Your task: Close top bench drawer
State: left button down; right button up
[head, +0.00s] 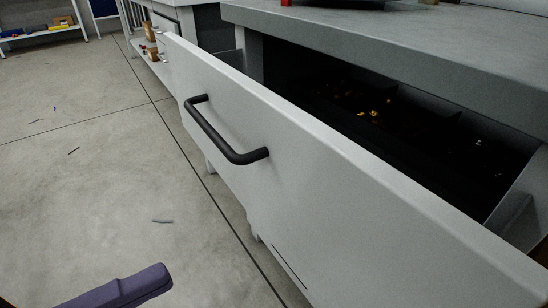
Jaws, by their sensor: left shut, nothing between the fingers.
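The top bench drawer (330,185) stands pulled out from the grey bench (420,45), with its pale front panel running across the head view from upper left to lower right. A black bar handle (222,135) is fixed to the front panel. The dark inside of the drawer shows behind the panel. My left gripper (150,280) is at the bottom left, purple and shut with nothing in it. It is apart from the drawer front and the handle. My right gripper is not in view.
Small yellow and orange items (365,112) lie inside the dark drawer. A shelf with coloured items (45,30) stands at the far left. The concrete floor (90,150) left of the drawer is mostly clear, with a few thin scraps.

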aim_at(295, 210)
pick_arm(q)
jog(key=b+x, duration=0.2)
jog(key=x, duration=1.1)
jog(key=shift+d, duration=0.2)
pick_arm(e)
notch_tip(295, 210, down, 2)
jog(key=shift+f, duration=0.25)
